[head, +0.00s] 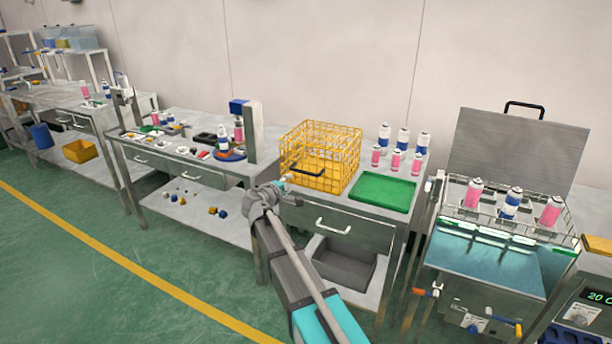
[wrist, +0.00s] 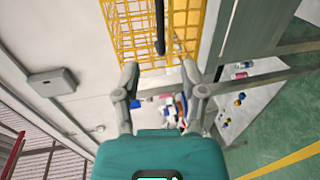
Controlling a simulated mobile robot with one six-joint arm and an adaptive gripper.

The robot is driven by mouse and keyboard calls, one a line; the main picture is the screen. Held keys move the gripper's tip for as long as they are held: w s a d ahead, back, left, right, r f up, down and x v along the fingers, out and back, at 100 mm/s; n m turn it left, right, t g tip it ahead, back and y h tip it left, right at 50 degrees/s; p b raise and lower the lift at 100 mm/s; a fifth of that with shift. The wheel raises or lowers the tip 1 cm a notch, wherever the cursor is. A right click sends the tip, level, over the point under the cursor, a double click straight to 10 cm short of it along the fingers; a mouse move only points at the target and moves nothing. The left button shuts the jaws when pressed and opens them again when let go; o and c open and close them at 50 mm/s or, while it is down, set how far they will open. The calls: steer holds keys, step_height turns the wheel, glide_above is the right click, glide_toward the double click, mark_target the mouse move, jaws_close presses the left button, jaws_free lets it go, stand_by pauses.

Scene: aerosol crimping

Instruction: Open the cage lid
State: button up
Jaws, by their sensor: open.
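The yellow wire cage (head: 340,145) stands on the middle bench, and its top looks closed. A black handle (head: 308,170) shows at its near side. In the wrist view the cage's yellow bars (wrist: 128,30) fill the top middle, and the dark handle (wrist: 159,28) runs down between the finger lines, beyond the fingertips. My gripper (wrist: 160,82) is open with nothing between its fingers. In the head view my arm reaches up to just in front of the cage's lower left; the fingers are small there, and I cannot tell their exact gap from the handle.
A green tray (head: 384,192) lies right of the cage, with several pink and blue-white cans behind it. A bench drawer with a white handle (head: 333,227) is below. A water bath with an upright grey lid (head: 515,150) stands at right. Green floor lies open at left.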

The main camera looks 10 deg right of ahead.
mark_target(306, 173)
steer(key=shift+d, duration=0.1)
steer(key=b+x, duration=0.2)
steer(key=x, duration=1.1)
steer(key=shift+w+d+f+b, duration=0.1)
steer(key=shift+w+d+b, duration=0.1)
steer(key=shift+w+b, duration=0.15)
steer(key=shift+s, duration=0.1)
jaws_close()
steer(key=shift+d, duration=0.1)
